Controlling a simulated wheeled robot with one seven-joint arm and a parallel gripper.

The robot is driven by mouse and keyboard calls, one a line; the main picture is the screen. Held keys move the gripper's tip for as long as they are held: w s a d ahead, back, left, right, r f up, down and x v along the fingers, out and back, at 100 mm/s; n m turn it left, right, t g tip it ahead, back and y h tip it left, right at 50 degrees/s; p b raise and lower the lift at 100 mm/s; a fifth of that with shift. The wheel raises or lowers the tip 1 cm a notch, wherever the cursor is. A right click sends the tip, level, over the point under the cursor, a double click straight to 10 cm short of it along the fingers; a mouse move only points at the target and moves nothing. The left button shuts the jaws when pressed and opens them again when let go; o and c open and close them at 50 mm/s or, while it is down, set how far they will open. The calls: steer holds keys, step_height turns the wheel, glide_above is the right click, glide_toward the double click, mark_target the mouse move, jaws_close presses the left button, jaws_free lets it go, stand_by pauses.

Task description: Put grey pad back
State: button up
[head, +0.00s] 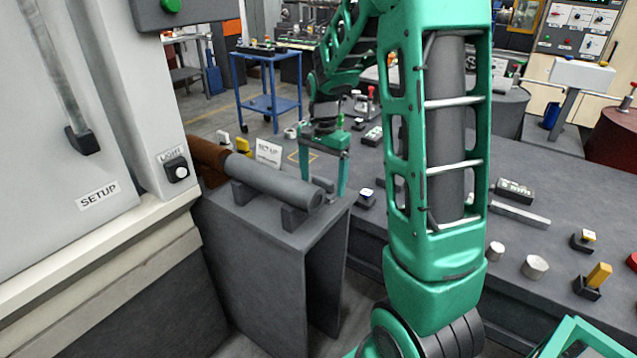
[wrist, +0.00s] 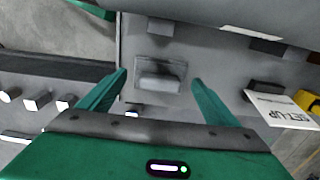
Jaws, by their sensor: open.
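A small grey block that looks like the grey pad (head: 325,183) lies on the grey stand (head: 262,228), near its right end. In the wrist view the pad (wrist: 159,80) sits on a flat grey surface between my two fingertips. My gripper (head: 323,188) is open and points down over it, one green finger on each side. The gripper also shows in the wrist view (wrist: 159,78), with a gap between each finger and the pad. I cannot tell whether the fingertips are level with the pad.
A grey cylinder (head: 275,183) rests on supports close to the gripper's left. Behind it stand a SET-UP card (head: 268,153) and a yellow block (head: 243,147). The workbench (head: 540,188) at right holds several small parts. A machine cabinet (head: 75,180) fills the left.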

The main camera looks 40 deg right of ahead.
mark_target(323, 180)
step_height(323, 180, up, 11)
steer(key=s+a+f+n, duration=0.1)
steer(key=s+f+n, duration=0.1)
steer(key=s, duration=1.2)
steer(key=s+a+f+n, duration=0.2)
steer(key=s+n, duration=0.3)
steer(key=s, duration=0.9)
steer(key=shift+s+a+f+n, duration=0.15)
steer(key=shift+s+f+n, duration=0.15)
steer(key=shift+f, duration=0.4)
